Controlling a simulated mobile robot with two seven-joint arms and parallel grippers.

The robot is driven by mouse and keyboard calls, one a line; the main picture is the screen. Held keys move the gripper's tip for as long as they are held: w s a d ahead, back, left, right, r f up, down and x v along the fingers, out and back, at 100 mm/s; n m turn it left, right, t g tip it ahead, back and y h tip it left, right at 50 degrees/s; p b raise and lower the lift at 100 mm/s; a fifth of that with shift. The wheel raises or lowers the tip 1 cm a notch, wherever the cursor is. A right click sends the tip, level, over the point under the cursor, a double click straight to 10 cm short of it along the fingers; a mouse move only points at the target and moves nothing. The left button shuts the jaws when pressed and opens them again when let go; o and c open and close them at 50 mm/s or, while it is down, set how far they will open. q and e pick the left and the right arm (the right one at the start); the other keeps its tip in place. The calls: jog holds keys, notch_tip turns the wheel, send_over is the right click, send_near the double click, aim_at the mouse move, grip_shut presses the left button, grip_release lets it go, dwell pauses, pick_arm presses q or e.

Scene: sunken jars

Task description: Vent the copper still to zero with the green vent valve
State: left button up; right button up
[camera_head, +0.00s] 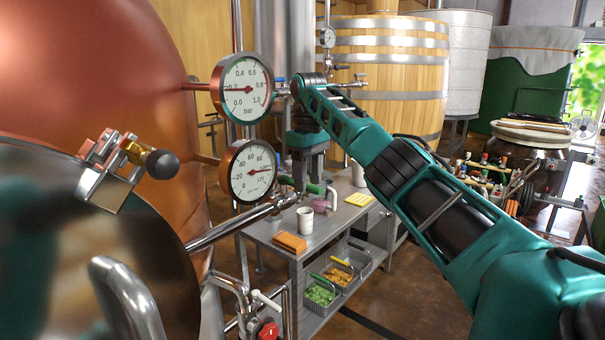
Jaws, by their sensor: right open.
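The copper still (125,70) fills the left side. Its round pressure gauge (243,88) is marked in bar, with the needle near 0.2. A second dial (250,171) below it, apparently for temperature, has its needle at the right. The green vent valve handle (313,188) lies on a metal pipe to the right of the lower dial. My right gripper (308,183) is open and points down, its fingers right at the green handle. I cannot tell whether they touch it. My left gripper is not in view.
A metal workbench (265,228) below holds a white cup (305,221), an orange cloth (289,242) and a yellow item (358,199). Wire baskets sit on its lower shelf. A red valve knob (267,329) is at the bottom. A wooden vat (390,70) stands behind.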

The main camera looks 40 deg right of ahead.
jog(key=shift+d+f+b, duration=0.15)
jog(key=shift+f+b, duration=0.4)
jog(key=shift+f, duration=0.75)
